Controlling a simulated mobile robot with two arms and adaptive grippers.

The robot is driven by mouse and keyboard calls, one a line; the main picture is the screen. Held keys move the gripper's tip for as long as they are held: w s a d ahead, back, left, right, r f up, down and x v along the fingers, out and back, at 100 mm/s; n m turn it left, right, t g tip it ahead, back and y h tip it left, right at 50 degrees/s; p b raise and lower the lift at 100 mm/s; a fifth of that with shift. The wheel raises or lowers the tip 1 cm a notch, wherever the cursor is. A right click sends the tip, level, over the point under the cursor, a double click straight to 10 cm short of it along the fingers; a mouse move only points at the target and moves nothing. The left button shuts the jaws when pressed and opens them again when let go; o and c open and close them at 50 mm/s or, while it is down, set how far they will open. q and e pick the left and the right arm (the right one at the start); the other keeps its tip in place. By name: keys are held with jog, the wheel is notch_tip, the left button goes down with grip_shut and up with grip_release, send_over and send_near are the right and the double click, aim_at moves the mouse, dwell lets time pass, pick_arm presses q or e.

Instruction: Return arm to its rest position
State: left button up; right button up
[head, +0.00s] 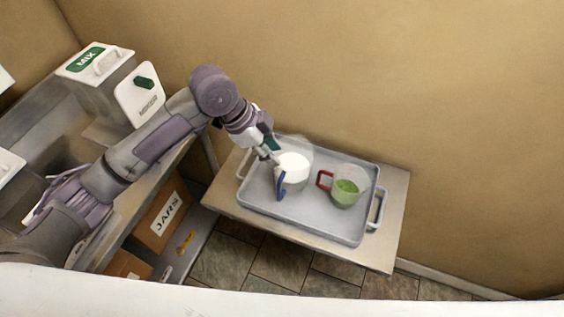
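My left arm comes in from the left and bends down over the small table. My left gripper (272,152) is at the upper left side of a clear pitcher with white contents (294,166) and a blue handle. The gripper's fingertips are small and partly lost against the pitcher, so I cannot tell whether they touch it or are open or shut. The pitcher stands upright in a grey tray (305,224). My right gripper is not in view.
A second clear pitcher with green contents (345,191) and a red handle stands in the tray's right half. The tray rests on a small table (226,197). At left are a white MIX bin (97,80), a shelf and a JARS box (160,220). A wall is behind.

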pick_arm(q)
jog(key=shift+v, duration=0.95)
jog(key=shift+d, duration=0.1)
